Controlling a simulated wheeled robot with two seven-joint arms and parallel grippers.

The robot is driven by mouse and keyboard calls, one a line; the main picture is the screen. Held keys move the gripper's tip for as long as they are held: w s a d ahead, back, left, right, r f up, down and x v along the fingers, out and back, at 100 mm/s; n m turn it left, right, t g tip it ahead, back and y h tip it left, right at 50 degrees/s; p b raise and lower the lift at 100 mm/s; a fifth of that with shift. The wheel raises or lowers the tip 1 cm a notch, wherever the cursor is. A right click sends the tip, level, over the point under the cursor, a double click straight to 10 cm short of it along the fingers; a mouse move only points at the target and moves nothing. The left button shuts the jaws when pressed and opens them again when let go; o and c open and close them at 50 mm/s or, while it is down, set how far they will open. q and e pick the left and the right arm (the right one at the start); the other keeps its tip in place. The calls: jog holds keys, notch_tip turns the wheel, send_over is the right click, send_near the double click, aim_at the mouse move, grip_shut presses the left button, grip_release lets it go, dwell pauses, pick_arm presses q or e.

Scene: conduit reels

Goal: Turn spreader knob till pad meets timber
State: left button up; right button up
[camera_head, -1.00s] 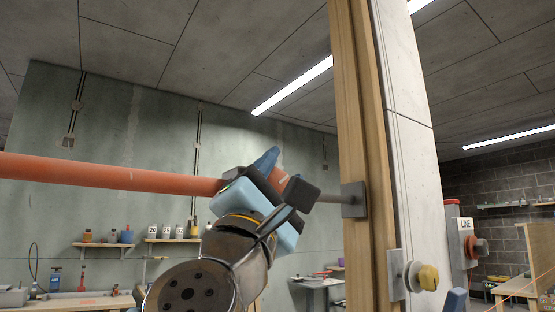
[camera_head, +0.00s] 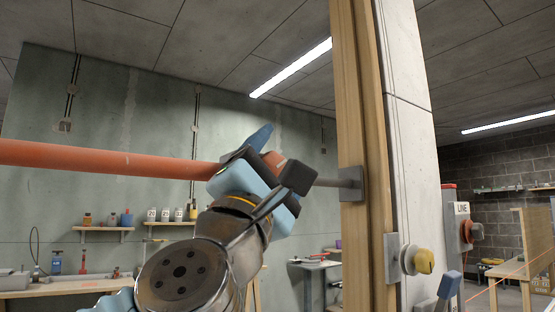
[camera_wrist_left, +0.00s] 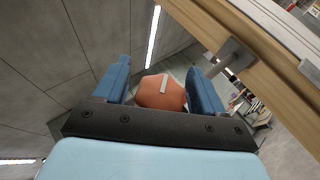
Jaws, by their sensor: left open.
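The spreader is a long orange tube (camera_head: 110,158) coming in level from the left. Its orange knob (camera_head: 273,160) shows partly behind my left gripper (camera_head: 277,157). In the left wrist view the knob (camera_wrist_left: 160,93), with a pale mark on it, sits between the two blue fingers of my open left gripper (camera_wrist_left: 159,68). A gap shows beside the fingers. A thin grey rod leads to a square grey pad (camera_head: 350,184) at the upright timber (camera_head: 356,110). I cannot tell whether pad and timber touch. A blue finger of my right gripper (camera_head: 450,286) shows at the lower right.
A concrete column (camera_head: 408,130) stands right of the timber. A red-and-grey box marked LINE (camera_head: 462,210) is behind. Shelves and benches line the far wall.

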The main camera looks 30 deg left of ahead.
pick_arm(q)
jog(key=b+v, duration=0.4)
jog(key=v, duration=0.9)
jog(key=shift+s+f, duration=0.25)
jog(key=shift+s, duration=0.05)
pick_arm(e)
jog(key=f, duration=0.4)
jog(key=shift+d+f, duration=0.15)
jog(key=shift+d, duration=0.05)
pick_arm(q)
jog(key=shift+d+y, duration=0.15)
jog(key=shift+y, duration=0.15)
pick_arm(e)
jog(key=shift+f, duration=0.1)
